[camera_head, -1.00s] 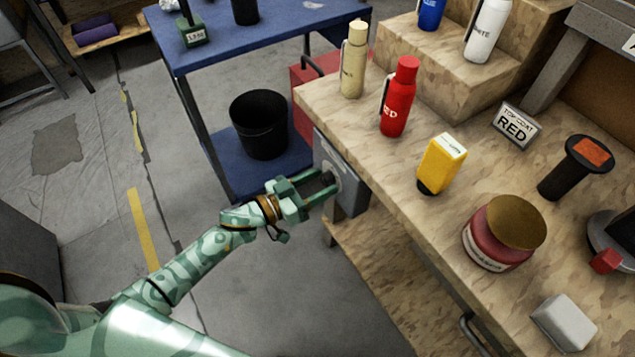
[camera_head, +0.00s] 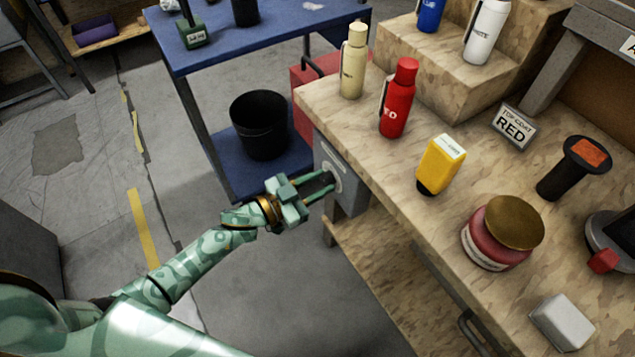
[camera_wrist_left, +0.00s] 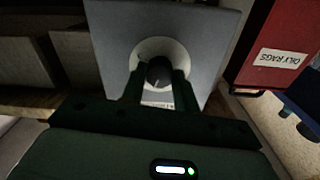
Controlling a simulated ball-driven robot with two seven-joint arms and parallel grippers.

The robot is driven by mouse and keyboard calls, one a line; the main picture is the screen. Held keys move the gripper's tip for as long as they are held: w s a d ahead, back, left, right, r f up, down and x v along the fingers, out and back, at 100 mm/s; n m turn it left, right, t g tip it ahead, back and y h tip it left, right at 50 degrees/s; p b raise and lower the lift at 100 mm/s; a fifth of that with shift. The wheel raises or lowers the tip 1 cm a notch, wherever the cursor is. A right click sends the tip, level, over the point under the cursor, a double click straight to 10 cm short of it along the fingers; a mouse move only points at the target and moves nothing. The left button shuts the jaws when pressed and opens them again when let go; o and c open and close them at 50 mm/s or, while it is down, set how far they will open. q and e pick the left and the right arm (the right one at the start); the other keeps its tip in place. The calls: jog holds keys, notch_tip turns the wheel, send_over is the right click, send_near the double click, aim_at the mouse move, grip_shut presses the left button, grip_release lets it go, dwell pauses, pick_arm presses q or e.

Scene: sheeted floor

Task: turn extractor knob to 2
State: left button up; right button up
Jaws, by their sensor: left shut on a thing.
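The extractor knob (camera_wrist_left: 159,72) is a dark round knob on a pale disc, on the face of a grey box (camera_wrist_left: 108,28). The box (camera_head: 349,196) is fixed at the side of the workbench in the head view. My left gripper (camera_head: 328,182) reaches the box's face, its fingers shut around the knob. In the left wrist view the fingers (camera_wrist_left: 159,80) stand on both sides of the knob. A light pointer line shows on the knob; the dial's numbers are not readable. My right gripper is not in view.
The workbench (camera_head: 400,215) holds a cream bottle (camera_head: 352,65), a red bottle (camera_head: 398,100), a yellow bottle (camera_head: 440,165) and a red jar (camera_head: 497,238). A red box labelled "OILY RAGS" (camera_wrist_left: 275,35) stands beside the grey box. A blue cart (camera_head: 225,50) with a black bin (camera_head: 260,125) stands behind.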

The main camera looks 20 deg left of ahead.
pick_arm(q)
jog(key=m, duration=0.5)
jog(key=shift+m, duration=0.3)
jog(key=m+b, duration=0.1)
jog(key=m, duration=0.4)
jog(key=shift+m, duration=0.3)
jog(key=o, duration=1)
jog(key=shift+s+a, duration=0.1)
jog(key=p+v, duration=0.2)
jog(key=v, duration=1.4)
jog(key=shift+a+p, duration=0.1)
jog(key=shift+p, duration=0.2)
